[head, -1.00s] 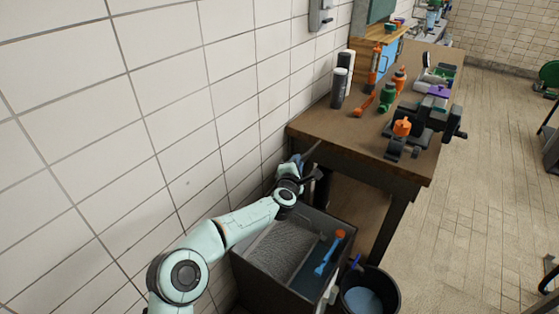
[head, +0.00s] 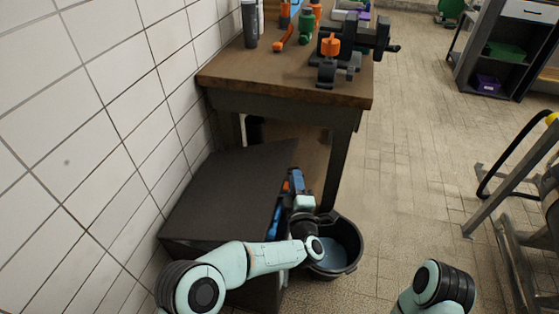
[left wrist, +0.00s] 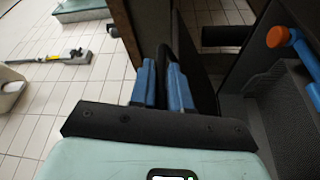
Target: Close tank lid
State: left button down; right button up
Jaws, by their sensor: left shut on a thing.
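The tank lid (head: 232,190) is a dark flat plate, slanted over the tank (head: 185,247) beside the tiled wall. A gap shows along its right side, so the lid is not flat on the rim. My left gripper (head: 297,182) is at the lid's right edge. In the left wrist view its blue fingers (left wrist: 163,85) are shut on a dark thin edge, seemingly the lid's. The open tank interior (left wrist: 285,135) shows there at the right, with an orange and blue tool (left wrist: 278,37) in it. My right arm shows at the lower right; its gripper is out of view.
A wooden workbench (head: 290,88) with a vise (head: 345,50) and tools stands behind the tank. A black bucket (head: 345,250) stands close to the tank's right. A metal frame (head: 510,190) is farther right. The tiled floor between is clear.

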pick_arm(q)
jog(key=d+f+m+t+b, duration=0.1)
jog(key=f+m, duration=0.1)
jog(key=f, duration=0.7)
jog(key=s+d+f+m+h, duration=0.1)
jog(key=d+f+m, duration=0.1)
jog(key=f, duration=0.8)
jog(key=shift+s+d+m+t+b, duration=0.2)
jog(key=shift+m+t+b, duration=0.2)
jog(key=shift+m, duration=0.4)
pick_arm(e)
jog(key=s+f+g, duration=0.1)
jog(key=s+f, duration=0.1)
jog(key=s, duration=0.3)
jog(key=shift+s+d+f+g, duration=0.3)
jog(key=shift+f+g, duration=0.1)
pick_arm(q)
jog(key=shift+f, duration=0.15)
jog(key=c, duration=1.4)
grip_release()
jog(key=shift+s, duration=0.1)
jog(key=shift+c, duration=0.2)
